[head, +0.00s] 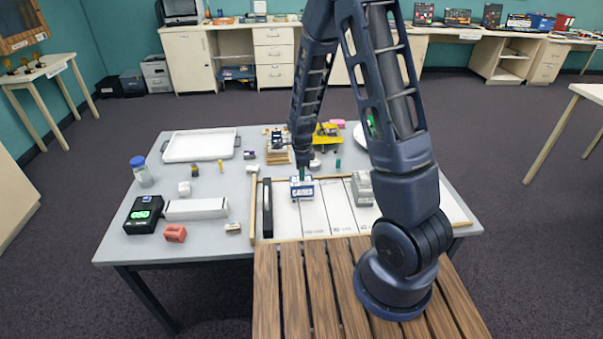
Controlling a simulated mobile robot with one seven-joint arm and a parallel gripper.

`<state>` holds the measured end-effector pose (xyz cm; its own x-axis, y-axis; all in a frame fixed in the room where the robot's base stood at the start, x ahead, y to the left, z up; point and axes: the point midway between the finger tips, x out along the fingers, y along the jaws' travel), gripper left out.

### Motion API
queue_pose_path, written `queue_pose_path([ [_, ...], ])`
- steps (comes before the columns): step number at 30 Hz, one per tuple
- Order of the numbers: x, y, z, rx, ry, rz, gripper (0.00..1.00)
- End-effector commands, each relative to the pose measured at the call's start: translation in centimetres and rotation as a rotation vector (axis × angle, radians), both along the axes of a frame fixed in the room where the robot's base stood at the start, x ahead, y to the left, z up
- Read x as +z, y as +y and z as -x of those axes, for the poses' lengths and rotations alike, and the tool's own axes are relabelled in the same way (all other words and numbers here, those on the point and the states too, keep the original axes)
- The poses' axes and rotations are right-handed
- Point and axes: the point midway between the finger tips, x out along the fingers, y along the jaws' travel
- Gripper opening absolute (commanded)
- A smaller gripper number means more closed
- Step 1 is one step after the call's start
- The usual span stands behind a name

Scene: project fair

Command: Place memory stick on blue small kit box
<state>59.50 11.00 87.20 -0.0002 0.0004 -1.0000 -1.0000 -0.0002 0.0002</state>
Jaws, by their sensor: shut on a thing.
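A small blue box with a white lettered label (302,189), which looks like the blue small kit box, stands on a white lettered panel near the middle of the table. My gripper (301,170) points down just above this box. It is shut on a small dark teal piece (301,174), seemingly the memory stick. The piece is mostly hidden by my gripper, and I cannot tell whether it touches the box.
On the grey table (110,240) are a white tray (200,146), a black device with a green display (144,213), a red block (174,233), a grey object (362,188) and a yellow stand (327,137). A black bar (267,208) lies left of the box.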

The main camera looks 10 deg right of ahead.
Motion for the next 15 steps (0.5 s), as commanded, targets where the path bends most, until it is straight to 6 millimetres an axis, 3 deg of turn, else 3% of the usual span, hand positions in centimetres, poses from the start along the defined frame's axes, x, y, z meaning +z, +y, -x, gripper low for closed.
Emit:
queue_pose_path([
  [7,-0.33,0.01,0.01,0.000,0.001,0.000,0.00],
  [8,-0.28,0.02,0.00,0.000,0.000,0.000,0.18],
  [10,-0.26,0.02,0.00,0.000,0.000,0.000,0.32],
  [15,-0.25,0.02,0.00,0.000,0.000,0.000,0.34],
])
